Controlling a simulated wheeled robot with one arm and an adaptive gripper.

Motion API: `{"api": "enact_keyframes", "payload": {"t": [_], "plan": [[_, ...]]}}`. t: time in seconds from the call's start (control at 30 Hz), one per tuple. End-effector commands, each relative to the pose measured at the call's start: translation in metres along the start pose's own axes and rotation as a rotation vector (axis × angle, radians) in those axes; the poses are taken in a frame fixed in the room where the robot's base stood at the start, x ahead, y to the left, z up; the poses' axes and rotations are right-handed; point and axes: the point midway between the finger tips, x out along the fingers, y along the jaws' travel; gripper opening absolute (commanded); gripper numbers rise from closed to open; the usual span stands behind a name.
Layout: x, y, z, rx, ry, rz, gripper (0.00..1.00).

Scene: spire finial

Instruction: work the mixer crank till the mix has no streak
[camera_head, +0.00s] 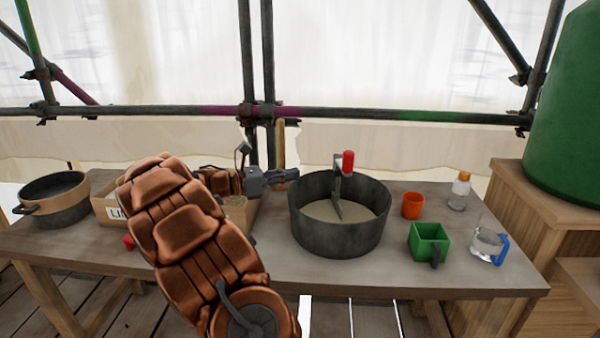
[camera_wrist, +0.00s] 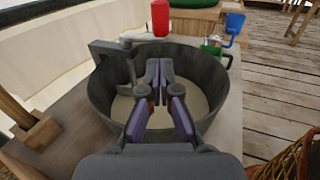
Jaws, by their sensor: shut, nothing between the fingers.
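The mixer is a round dark grey tub (camera_head: 340,235) on the table, also large in the wrist view (camera_wrist: 98,100). Its crank (camera_head: 341,185) rises from the tub and ends in an upright red knob (camera_head: 348,162). In the wrist view the red knob (camera_wrist: 160,18) is at the top, beyond my fingertips. The mix (camera_head: 325,211) is pale beige; I make out no clear streak, but the crank and my fingers cover part of it. My gripper (camera_head: 296,174) is shut and empty at the tub's left side, apart from the knob; its fingers (camera_wrist: 159,70) overlap the tub's inside in the wrist view.
Right of the tub stand an orange cup (camera_head: 412,205), a green square mug (camera_head: 429,243), a clear jug with a blue handle (camera_head: 487,245) and an orange-capped bottle (camera_head: 460,191). A labelled box (camera_head: 112,213) and a pot (camera_head: 62,208) stand left. Scaffold bars (camera_head: 190,112) run behind.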

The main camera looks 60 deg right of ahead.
Motion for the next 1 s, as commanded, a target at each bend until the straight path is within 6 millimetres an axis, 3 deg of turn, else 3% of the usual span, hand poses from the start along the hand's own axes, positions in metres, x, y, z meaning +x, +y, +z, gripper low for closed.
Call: {"api": "enact_keyframes", "payload": {"t": [0.6,0.8,1.0], "plan": [[0.104,-0.002,-0.001,0.0,0.001,-0.005,0.0],[0.119,-0.002,-0.001,0.001,0.002,-0.003,0.0],[0.122,-0.001,-0.001,0.001,0.002,-0.001,0.0]]}}
